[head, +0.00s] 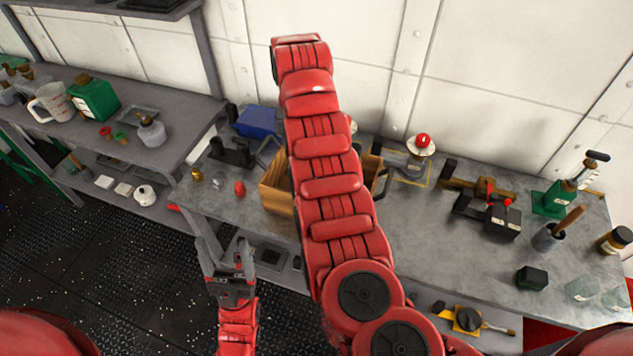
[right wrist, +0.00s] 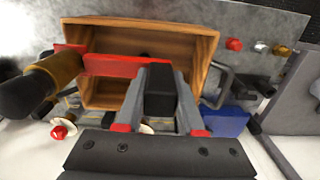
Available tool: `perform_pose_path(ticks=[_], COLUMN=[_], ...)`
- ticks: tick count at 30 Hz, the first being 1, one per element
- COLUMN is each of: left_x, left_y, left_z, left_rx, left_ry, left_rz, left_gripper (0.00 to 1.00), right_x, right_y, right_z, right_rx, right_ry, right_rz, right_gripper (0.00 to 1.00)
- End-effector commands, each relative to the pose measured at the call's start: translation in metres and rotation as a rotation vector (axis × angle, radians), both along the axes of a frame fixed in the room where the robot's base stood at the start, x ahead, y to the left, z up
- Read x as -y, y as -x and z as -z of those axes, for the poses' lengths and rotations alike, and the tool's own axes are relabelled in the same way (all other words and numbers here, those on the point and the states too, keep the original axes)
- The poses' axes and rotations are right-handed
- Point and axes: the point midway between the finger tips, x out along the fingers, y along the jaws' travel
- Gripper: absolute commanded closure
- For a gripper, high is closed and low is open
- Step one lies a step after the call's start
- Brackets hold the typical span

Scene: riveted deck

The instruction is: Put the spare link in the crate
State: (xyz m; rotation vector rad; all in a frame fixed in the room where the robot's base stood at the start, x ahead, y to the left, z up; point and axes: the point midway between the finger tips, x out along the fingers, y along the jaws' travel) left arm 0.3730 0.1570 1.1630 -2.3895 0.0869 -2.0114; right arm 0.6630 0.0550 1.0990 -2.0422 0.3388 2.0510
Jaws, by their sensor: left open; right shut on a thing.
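The wooden crate (head: 276,196) stands on the grey bench, mostly hidden behind my right arm in the head view. In the right wrist view the crate (right wrist: 135,24) lies open below, with a dark handle at each end. My right gripper (right wrist: 158,66) is shut on the spare link (right wrist: 118,66), which looks like a red bar with a dark block between the fingers and a brown-and-black cylinder at its left. The link is over the crate opening; its height is unclear. My left gripper (head: 225,252) is open and empty, low before the bench.
A blue bin (head: 256,121) stands behind the crate.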

Motion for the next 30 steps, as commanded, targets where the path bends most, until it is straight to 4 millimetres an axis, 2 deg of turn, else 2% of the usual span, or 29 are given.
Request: perform_pose_path(ticks=[5, 14, 15, 18, 22, 30], left_x=[0.0, 0.0, 0.0, 0.0, 0.0, 0.0], left_y=[0.0, 0.0, 0.0, 0.0, 0.0, 0.0], left_z=[-0.007, -0.004, -0.012, -0.021, -0.024, -0.028], left_rx=[-0.001, 0.0, -0.001, 0.0, 0.0, 0.0], left_ry=[0.0, 0.0, 0.0, 0.0, 0.0, 0.0], left_rz=[0.0, 0.0, 0.0, 0.0, 0.0, 0.0], left_gripper=[0.28, 0.28, 0.28, 0.28, 0.28, 0.28], right_x=[0.002, 0.002, 0.0, 0.001, 0.0, 0.0], right_y=[0.0, 0.001, 0.003, 0.003, 0.002, 0.002], right_z=[0.025, 0.09, 0.094, 0.115, 0.132, 0.147], right_rx=[0.0, -0.004, -0.009, -0.009, -0.006, -0.002], right_ry=[0.004, 0.0, 0.0, 0.002, 0.0, 0.0], right_rz=[0.003, 0.003, 0.0, 0.002, 0.001, 0.001], right_gripper=[1.0, 1.0, 1.0, 1.0, 1.0, 1.0])
